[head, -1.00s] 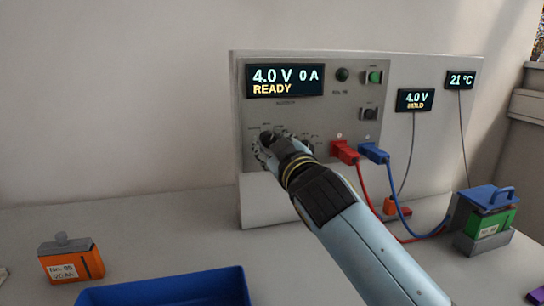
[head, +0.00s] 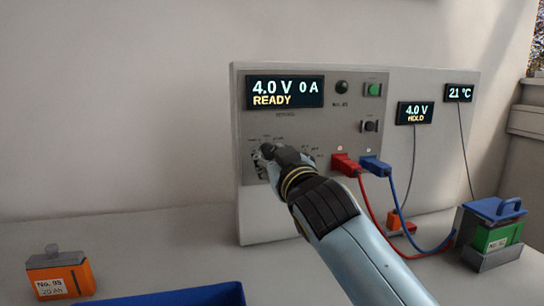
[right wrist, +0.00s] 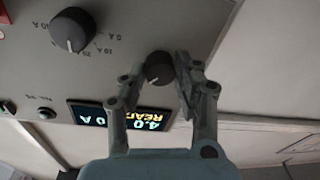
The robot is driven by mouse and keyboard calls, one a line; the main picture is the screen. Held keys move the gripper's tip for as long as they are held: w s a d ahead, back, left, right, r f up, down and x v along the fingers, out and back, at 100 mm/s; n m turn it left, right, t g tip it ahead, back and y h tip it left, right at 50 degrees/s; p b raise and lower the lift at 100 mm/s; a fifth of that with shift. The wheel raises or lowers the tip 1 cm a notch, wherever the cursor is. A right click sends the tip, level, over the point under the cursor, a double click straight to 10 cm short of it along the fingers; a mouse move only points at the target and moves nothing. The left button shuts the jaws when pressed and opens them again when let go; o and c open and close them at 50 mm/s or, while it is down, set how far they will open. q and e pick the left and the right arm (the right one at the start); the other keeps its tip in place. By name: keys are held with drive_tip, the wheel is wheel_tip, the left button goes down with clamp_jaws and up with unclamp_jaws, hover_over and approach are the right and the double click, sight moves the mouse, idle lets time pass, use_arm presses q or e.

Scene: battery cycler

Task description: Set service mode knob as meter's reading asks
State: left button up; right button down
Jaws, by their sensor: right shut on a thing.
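The cycler panel (head: 330,130) stands upright at the back of the bench. My right gripper (head: 262,158) is at its lower left part and covers what it holds in the head view. In the right wrist view the gripper (right wrist: 163,70) has its two fingers shut on a small dark round knob (right wrist: 158,68). The knob's lettering is hidden or too small to read. The meter (head: 416,113) at the right reads 4.0 V and HOLD in amber. The cycler display (head: 285,92) reads 4.0 V, 0 A and READY. My left gripper is not in view.
A larger dial (right wrist: 73,30) with ampere marks sits beside the held knob. A red plug (head: 345,164) and a blue plug (head: 375,168) carry cables to a green battery (head: 497,237). An orange battery (head: 62,275) and a blue tray (head: 190,296) are in front.

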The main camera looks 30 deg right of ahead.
drive_tip(key=c, duration=1)
unclamp_jaws()
drive_tip(key=shift+o, duration=0.2)
drive_tip(key=v, duration=1.2)
drive_tip(key=shift+f, duration=0.1)
